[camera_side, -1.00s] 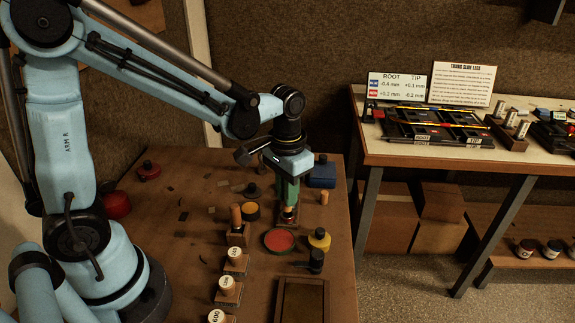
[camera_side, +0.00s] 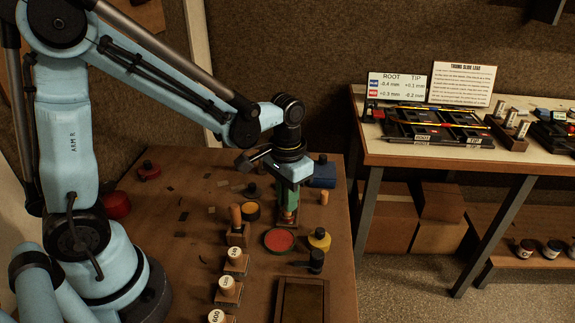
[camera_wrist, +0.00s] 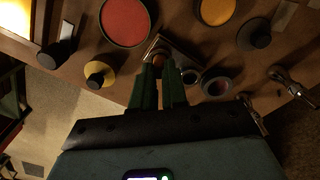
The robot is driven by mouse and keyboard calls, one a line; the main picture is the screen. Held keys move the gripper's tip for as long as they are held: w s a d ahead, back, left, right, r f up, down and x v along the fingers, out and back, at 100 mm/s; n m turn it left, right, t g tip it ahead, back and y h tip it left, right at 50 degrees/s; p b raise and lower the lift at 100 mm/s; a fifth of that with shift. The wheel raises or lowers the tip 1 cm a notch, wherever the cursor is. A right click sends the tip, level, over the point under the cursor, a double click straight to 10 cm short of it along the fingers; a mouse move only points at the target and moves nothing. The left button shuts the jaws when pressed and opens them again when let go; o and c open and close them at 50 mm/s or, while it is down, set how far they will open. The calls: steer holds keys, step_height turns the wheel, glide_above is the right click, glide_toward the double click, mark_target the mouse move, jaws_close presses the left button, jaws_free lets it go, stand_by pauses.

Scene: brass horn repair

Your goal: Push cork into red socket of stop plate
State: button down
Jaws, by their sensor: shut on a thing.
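My gripper (camera_side: 288,214) points straight down over the brown bench. In the wrist view its two green fingers (camera_wrist: 165,78) are nearly together on a small brown cork (camera_wrist: 159,60). The cork is mostly hidden by the fingers. A metal-edged plate (camera_wrist: 181,51), which looks like the stop plate, lies under the fingertips. Beside the fingers, to the right, are a small dark round piece (camera_wrist: 190,77) and a dark ring with a reddish inside (camera_wrist: 216,84). I cannot tell which is the red socket, or whether the cork touches or is inside it.
A round dish with a red pad (camera_side: 279,240) sits just in front of the gripper. Numbered pegs (camera_side: 235,256) stand front left. A blue box (camera_side: 322,175) is behind.

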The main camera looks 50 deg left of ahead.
steer(key=shift+f, duration=0.65)
steer(key=c, duration=0.8)
jaws_free()
steer(key=shift+o, duration=0.2)
steer(key=shift+r, duration=0.1)
steer(key=shift+r, duration=3.4)
steer(key=shift+s, duration=0.1)
steer(key=s+a+r+t, duration=0.2)
steer(key=s+r+t, duration=0.1)
steer(key=s+t, duration=0.2)
steer(key=shift+s+r+t, duration=0.25)
steer(key=shift+r+t, duration=0.05)
steer(key=shift+t, duration=0.8)
